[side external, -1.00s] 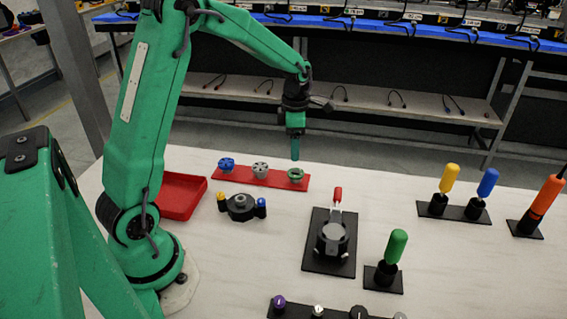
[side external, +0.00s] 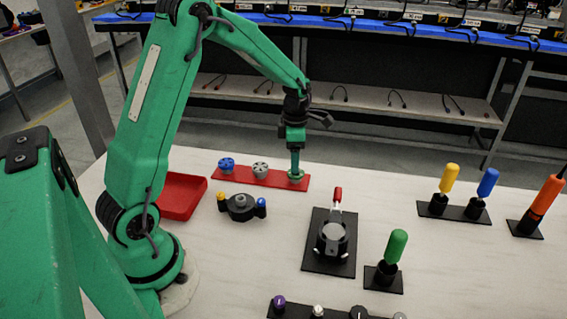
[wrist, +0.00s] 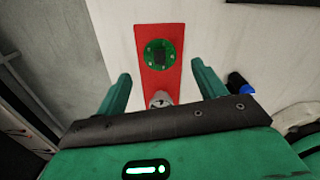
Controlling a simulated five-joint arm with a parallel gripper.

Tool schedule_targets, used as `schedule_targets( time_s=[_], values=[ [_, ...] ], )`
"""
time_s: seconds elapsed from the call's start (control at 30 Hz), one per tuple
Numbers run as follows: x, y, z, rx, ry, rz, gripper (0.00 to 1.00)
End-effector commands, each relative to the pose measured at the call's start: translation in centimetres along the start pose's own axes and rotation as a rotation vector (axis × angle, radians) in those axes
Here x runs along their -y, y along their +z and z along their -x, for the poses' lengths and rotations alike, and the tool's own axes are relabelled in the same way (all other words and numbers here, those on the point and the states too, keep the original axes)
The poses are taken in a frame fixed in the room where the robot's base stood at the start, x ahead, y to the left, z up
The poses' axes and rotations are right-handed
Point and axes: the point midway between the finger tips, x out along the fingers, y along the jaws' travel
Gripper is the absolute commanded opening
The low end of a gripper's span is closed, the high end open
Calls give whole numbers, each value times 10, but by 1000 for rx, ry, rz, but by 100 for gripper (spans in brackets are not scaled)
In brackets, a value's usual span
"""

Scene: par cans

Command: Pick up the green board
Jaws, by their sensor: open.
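The green board (side external: 296,177) is a small round green piece at the right end of a red strip (side external: 235,174). In the wrist view the green board (wrist: 159,52) is a dark-centred disc at the far end of the strip. My gripper (side external: 295,168) is right above it in the side view, its fingers pointing down; I cannot tell if they touch it. In the wrist view my gripper (wrist: 160,74) is open, one finger on each side of the red strip, with nothing between them held.
A blue knob (side external: 227,164) and a grey knob (side external: 260,169) stand on the same strip. A red tray (side external: 182,196), a black fixture (side external: 239,207) and a black clamp plate (side external: 333,241) lie nearby. Handled tools stand at right, including a green one (side external: 396,246).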

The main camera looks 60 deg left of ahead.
Motion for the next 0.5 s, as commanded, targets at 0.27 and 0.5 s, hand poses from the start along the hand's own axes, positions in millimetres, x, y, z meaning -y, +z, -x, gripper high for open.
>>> schedule_targets(
  time_s=[0.27, 0.5],
  values=[
    [1, 0, -32, -2, -2, 0, 70],
    [1, 0, -39, 0, 0, 0, 70]
  ],
)
